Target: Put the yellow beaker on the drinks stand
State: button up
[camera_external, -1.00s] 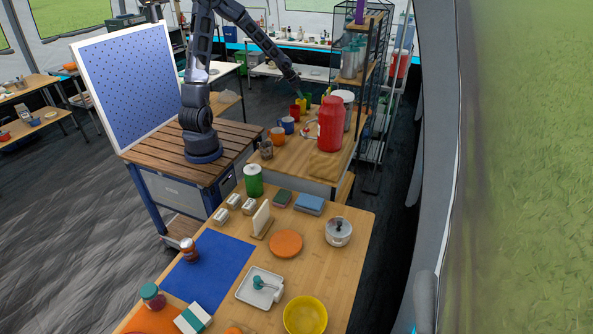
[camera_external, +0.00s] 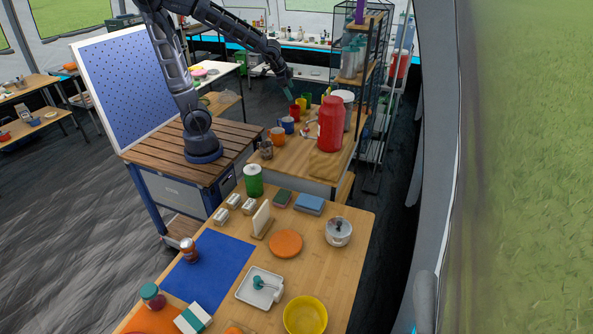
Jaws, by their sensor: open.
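The yellow beaker (camera_external: 301,103) seems to be the small yellow cup in the row on the far wooden table, just beyond a red mug (camera_external: 295,110). It is small and partly hidden. My gripper (camera_external: 290,93) is above and just left of it, pointing down. The gripper is open, with nothing visible in it. Its fingers are tiny here, and I cannot judge the gap to the cup. A tall shelf rack with bottles (camera_external: 350,62) stands behind the table at the right. I cannot tell which thing is the drinks stand.
A blue mug (camera_external: 287,124) and an orange mug (camera_external: 277,136) continue the row toward the camera. A big red jar (camera_external: 331,124) and a white container (camera_external: 345,97) stand to the right. A wooden board (camera_external: 325,165) lies at the table's near end.

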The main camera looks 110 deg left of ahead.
jog(key=s+d+r+m+h, duration=0.1)
jog(key=s+d+r, duration=0.1)
jog(key=s+d, duration=0.3)
jog(key=s+d+r+m+t+h, duration=0.1)
jog(key=s+d, duration=0.4)
jog(key=d, duration=0.6)
jog(key=s+d+r+m+h, duration=0.1)
jog(key=s+d+r+h, duration=0.1)
jog(key=s+d, duration=0.3)
jog(key=d+r, duration=0.1)
jog(key=d, duration=0.2)
jog(key=shift+r+m+t, duration=0.25)
jog(key=shift+m+t, duration=0.05)
jog(key=shift+m, duration=0.1)
